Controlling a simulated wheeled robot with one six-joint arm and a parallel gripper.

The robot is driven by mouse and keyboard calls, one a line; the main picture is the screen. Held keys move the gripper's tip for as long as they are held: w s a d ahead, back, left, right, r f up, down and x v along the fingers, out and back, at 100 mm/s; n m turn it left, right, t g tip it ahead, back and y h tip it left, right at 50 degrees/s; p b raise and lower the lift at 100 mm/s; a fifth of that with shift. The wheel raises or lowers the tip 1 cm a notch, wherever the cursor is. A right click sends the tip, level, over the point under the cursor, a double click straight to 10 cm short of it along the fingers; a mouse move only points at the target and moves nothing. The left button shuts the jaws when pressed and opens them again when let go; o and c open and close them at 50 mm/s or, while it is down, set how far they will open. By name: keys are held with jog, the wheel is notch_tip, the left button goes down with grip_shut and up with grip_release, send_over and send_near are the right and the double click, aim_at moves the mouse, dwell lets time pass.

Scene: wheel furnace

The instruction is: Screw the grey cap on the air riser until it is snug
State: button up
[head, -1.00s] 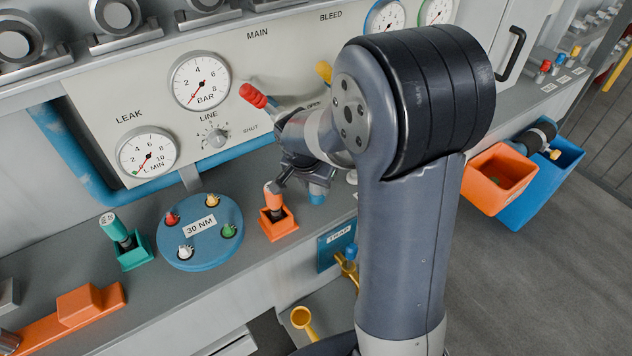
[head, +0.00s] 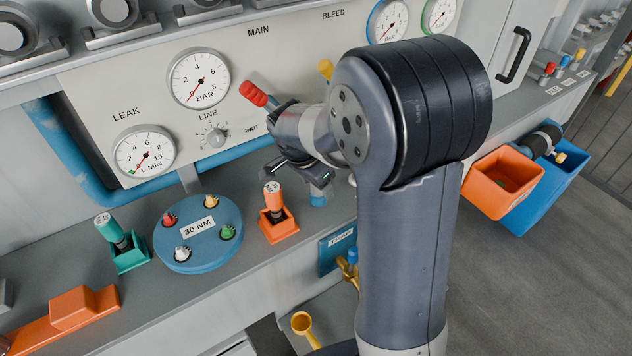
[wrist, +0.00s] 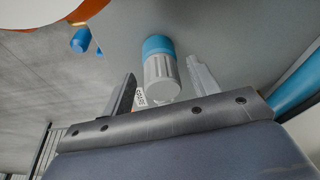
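The grey ribbed cap (wrist: 161,82) sits in line on the end of the blue air riser (wrist: 157,46) in the wrist view; whether it is snug cannot be told. My gripper (wrist: 161,70) is open, with one finger on each side of the cap and a visible gap at both sides. In the head view my gripper (head: 305,178) is low over the bench, just above the blue riser (head: 318,199). There the gripper and wrist mostly hide the cap.
The orange holder (head: 279,228) with its orange-topped tool stands just left of the riser. The blue 30 NM disc (head: 180,252) and teal holder (head: 131,258) are further left. The gauge panel (head: 265,70) rises close behind. Orange (head: 497,184) and blue bins hang at right.

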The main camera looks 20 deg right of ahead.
jog(key=shift+o, duration=0.4)
jog(key=v, duration=1.1)
jog(key=shift+f, duration=0.15)
jog(key=x, duration=1.1)
jog(key=shift+r+n+p, duration=0.25)
jog(key=shift+n+p, duration=0.15)
jog(key=shift+s+n, duration=0.1)
jog(key=shift+n, duration=0.3)
jog(key=shift+n+t+y+p, duration=0.3)
jog(key=shift+n+t+p, duration=0.1)
jog(key=shift+n+p, duration=0.35)
jog(key=shift+f, duration=0.1)
